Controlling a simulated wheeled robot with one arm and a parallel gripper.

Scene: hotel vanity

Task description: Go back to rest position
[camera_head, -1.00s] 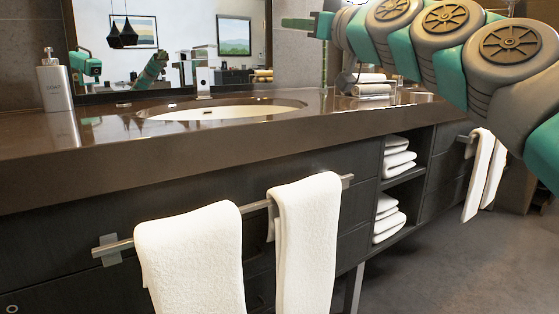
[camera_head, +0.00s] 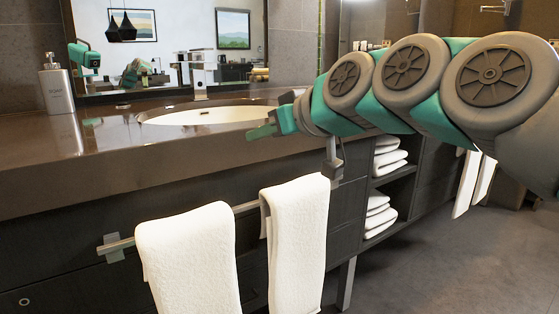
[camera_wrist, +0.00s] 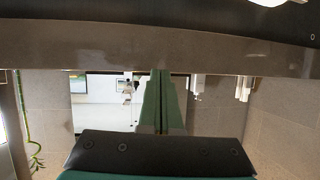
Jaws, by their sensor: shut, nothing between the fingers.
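My gripper (camera_head: 262,132) is in front of the vanity's front edge, near the sink, pointing left in the head view. In the wrist view its two green fingers (camera_wrist: 159,103) lie together with nothing between them. My arm reaches in from the right side of the head view. It hides part of the countertop and the rolled towels that lay there.
The dark countertop (camera_head: 110,150) holds a soap dispenser (camera_head: 56,88) and a white sink (camera_head: 205,115) with a faucet (camera_head: 197,72). White towels (camera_head: 190,255) hang on a front rail. Folded towels (camera_head: 388,157) fill side shelves. Floor at lower right is clear.

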